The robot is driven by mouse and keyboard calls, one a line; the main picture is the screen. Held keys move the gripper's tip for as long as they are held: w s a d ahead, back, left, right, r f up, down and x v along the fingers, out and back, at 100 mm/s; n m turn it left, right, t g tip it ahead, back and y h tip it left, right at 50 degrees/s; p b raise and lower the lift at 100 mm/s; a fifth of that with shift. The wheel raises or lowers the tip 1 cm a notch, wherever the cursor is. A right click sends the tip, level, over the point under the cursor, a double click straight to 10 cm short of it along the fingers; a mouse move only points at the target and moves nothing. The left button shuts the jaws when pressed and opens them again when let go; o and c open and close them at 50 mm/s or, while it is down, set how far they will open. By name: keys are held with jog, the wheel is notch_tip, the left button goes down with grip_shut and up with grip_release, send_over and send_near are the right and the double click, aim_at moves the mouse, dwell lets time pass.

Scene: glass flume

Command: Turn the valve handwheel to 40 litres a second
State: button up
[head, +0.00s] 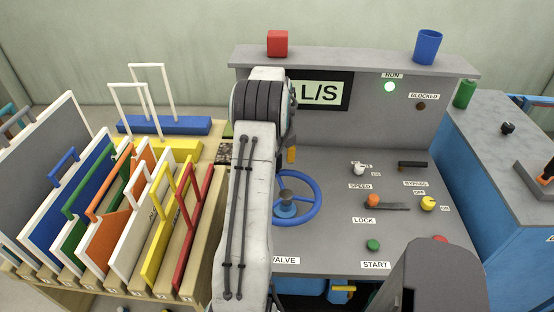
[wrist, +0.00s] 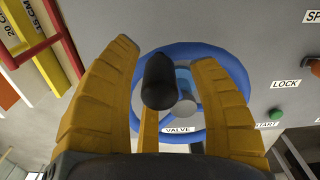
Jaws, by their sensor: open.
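The blue valve handwheel (head: 317,201) stands on the grey console, left of the LOCK label, partly hidden by my arm. In the wrist view the wheel's blue rim (wrist: 188,50) lies beyond my open yellow fingers. My gripper (wrist: 163,52) has a dark rounded knob (wrist: 158,82) between its fingers in the picture; I cannot tell whether they touch it. In the head view only a bit of yellow finger shows beside my arm. The display (head: 320,94) reads "L/S"; its number is hidden behind my arm. The VALVE label (wrist: 178,130) shows below the wheel's hub.
Coloured gates stand in a wooden rack (head: 150,290) at left. The console has an orange LOCK knob (head: 373,200), a yellow knob (head: 428,203) and a green START button (head: 373,245). A red block (head: 277,43) and blue cup (head: 428,47) sit on top.

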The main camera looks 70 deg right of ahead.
notch_tip(320, 180, up, 12)
dwell(0.8)
dwell(0.6)
